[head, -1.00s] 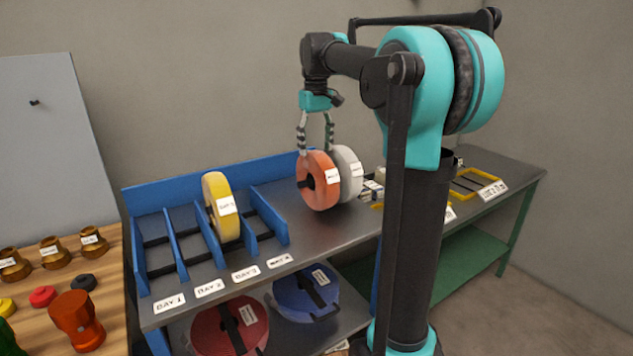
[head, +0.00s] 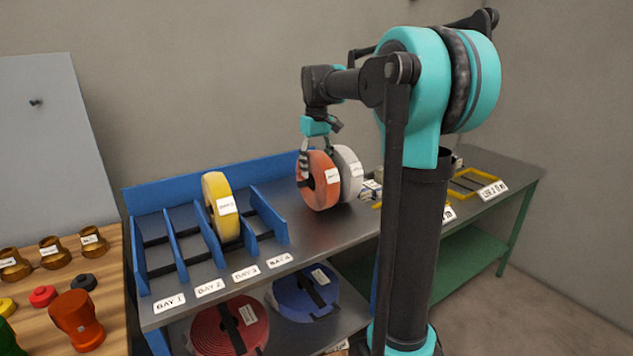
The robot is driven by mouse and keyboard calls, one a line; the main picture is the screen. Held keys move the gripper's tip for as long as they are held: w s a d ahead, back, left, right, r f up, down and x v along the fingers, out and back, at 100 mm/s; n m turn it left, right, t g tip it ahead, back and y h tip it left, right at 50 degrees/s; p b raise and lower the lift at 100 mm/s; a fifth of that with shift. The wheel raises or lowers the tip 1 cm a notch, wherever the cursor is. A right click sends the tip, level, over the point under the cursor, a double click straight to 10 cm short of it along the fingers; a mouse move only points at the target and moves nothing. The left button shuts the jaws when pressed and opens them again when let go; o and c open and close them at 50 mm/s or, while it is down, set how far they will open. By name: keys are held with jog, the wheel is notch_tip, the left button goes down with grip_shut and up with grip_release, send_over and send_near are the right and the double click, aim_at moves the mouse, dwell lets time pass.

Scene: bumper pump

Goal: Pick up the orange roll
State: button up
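The orange roll (head: 321,190) stands upright on the grey bench top, to the right of the blue bay rack. It has a white label and a dark centre. A white roll (head: 349,170) stands upright right beside it, close against its right side. My gripper (head: 316,162) is at the orange roll's upper part, pointing down. One finger is at its left face; the other goes down by its right side near the white roll, its tip hidden. The fingers look spread about the roll's thickness; I cannot see firm contact.
A yellow roll (head: 219,207) stands in the blue rack (head: 171,240) with labelled bays. Red (head: 230,328) and blue (head: 304,294) rolls lie on the lower shelf. A wooden table (head: 105,268) with fittings is at left. Yellow frames (head: 474,181) lie at the bench's right end.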

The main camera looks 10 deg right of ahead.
grip_shut()
dwell(0.4)
